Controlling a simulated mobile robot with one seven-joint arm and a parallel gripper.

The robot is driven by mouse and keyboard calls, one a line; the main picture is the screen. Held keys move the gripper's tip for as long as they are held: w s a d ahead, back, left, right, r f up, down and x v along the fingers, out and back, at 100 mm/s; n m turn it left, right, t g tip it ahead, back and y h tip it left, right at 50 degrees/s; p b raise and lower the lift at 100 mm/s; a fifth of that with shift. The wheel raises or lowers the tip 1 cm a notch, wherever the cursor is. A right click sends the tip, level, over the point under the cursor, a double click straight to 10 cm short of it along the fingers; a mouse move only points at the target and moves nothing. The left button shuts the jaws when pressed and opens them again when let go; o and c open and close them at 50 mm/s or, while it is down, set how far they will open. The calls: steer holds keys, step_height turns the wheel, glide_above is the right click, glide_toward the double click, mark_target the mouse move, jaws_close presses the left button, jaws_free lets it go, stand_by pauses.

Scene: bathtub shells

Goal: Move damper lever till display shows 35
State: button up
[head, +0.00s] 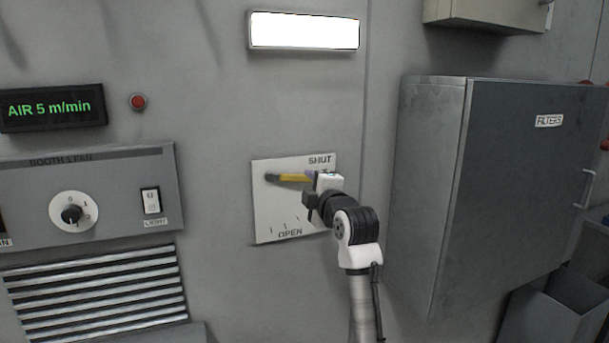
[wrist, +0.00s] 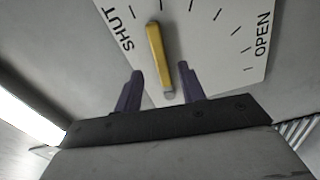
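The damper lever (head: 293,178) is a yellow bar on a white plate (head: 268,215) marked SHUT at the top and OPEN at the bottom. It points right, close to the SHUT end. The display (head: 52,108) reads "AIR 5 m/min" in green. My gripper (head: 311,180) is at the lever's free end. In the wrist view, my gripper (wrist: 160,75) has its two dark fingers apart, one on each side of the lever (wrist: 158,55), with a visible gap on both sides. My gripper hides part of the plate's right side in the head view.
A grey filters cabinet (head: 433,180) juts out to the right of my arm. A booth fan panel (head: 110,195) with a dial and light switch is on the left, above a louvred vent (head: 95,295). A lit lamp (head: 304,32) is above the plate.

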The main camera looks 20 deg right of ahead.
mark_target(301, 179)
steer(key=shift+w+a+p, duration=0.1)
steer(key=shift+w+p, duration=0.4)
steer(key=shift+w, duration=1.55)
steer(key=shift+c, duration=0.4)
jaws_close()
